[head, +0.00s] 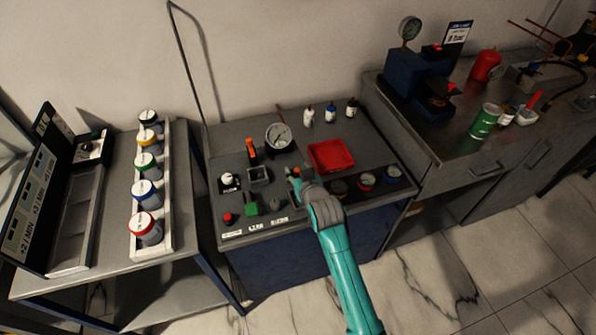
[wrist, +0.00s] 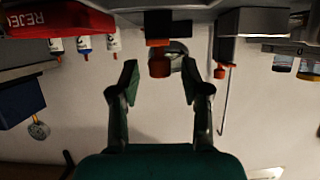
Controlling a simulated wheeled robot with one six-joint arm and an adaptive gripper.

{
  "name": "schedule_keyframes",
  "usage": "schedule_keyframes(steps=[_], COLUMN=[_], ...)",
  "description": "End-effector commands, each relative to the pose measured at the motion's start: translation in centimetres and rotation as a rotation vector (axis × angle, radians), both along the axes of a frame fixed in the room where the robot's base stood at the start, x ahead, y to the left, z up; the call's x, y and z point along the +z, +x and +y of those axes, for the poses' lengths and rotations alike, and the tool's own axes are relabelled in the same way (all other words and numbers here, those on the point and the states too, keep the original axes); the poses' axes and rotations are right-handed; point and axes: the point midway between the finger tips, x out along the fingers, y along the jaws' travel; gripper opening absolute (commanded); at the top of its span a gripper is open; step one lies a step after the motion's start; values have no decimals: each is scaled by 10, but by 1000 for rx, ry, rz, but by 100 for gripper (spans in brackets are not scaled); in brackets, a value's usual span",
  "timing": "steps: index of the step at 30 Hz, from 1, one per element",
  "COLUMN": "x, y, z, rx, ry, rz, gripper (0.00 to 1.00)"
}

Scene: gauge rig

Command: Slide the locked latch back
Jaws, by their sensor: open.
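An orange-red knob (wrist: 159,66) on a dark block (wrist: 158,25) shows in the wrist view; it may be the latch, but I cannot tell surely. A small orange part shows beside my gripper in the head view (head: 296,170). My gripper (wrist: 158,88) is open, one finger on each side of the knob in the picture, with visible gaps and no clear contact. In the head view my gripper (head: 297,184) is low over the panel bench (head: 225,150), and my arm hides part of the bench. The latch's locked state is not readable.
A round gauge (head: 278,136) stands behind my gripper and a red tray (head: 331,155) lies to its right. Small bottles (head: 330,112) stand at the back.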

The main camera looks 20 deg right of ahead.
Motion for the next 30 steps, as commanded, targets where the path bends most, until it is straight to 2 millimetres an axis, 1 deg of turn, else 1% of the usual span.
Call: schedule_keyframes(steps=[6,7,8,9,11,12,20,23,27,30], x=[0,0,0,0,0,0,0,1,1,0], y=[0,0,0,0,0,0,1,8,23,27], z=[0,0,0,0,0,0,0,0,0,0], rx=[0,0,0,0,0,0,0,0,0,0], ry=[0,0,0,0,0,0,0,0,0,0], rz=[-1,-1,-1,-1,-1,-1,-1,-2,-2,-1], gripper=[47,42,34,24,9,0,0,0,0,0])
